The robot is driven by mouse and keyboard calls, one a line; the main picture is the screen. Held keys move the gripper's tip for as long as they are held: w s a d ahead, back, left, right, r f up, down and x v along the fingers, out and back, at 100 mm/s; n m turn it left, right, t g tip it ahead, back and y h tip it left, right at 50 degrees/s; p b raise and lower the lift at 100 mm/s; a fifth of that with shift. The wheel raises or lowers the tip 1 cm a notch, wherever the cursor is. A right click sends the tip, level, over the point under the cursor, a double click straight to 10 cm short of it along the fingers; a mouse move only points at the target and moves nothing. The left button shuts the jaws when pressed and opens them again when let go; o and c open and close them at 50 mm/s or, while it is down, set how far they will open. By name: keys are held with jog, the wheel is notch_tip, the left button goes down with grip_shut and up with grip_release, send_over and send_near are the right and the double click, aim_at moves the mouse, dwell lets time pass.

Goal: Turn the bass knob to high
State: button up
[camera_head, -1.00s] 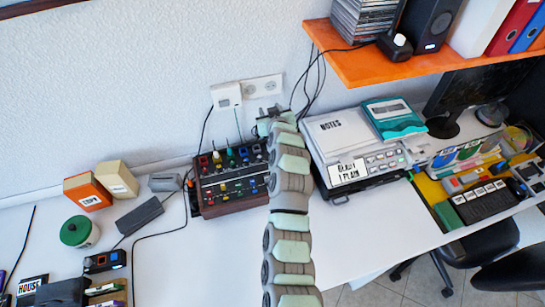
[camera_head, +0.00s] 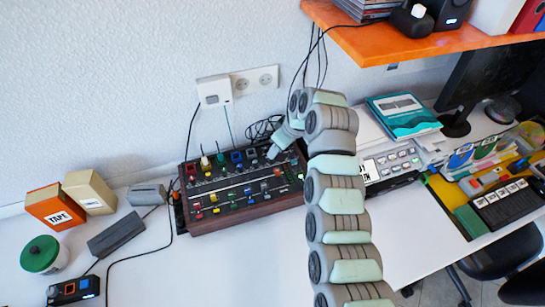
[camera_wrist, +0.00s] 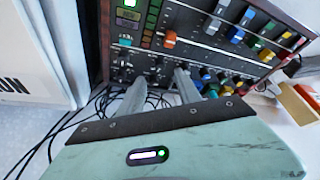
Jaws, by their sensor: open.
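The mixer (camera_head: 235,200) is a dark panel in a brown wooden case, with sliders and several coloured knobs. It lies on the white desk against the wall. It also shows in the wrist view (camera_wrist: 205,52), where an orange slider cap and small dark knobs are near my fingers. I cannot read the labels, so I cannot tell which knob is the bass knob. My gripper (camera_head: 272,154) is over the mixer's back right part. In the wrist view my gripper (camera_wrist: 160,84) is open, its two grey fingers apart and pointing at the panel. Contact with a knob cannot be told.
Black cables (camera_head: 262,128) lie behind the mixer, below a white wall plug (camera_head: 214,92). An orange shelf (camera_head: 400,48) overhangs at the right. A teal book (camera_head: 402,115) lies right of my arm. Boxes (camera_head: 90,192) and a green-lidded jar (camera_head: 42,254) stand left.

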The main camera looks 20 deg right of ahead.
jog(key=shift+b+x, duration=0.6)
jog(key=shift+x, duration=2.6)
grip_shut()
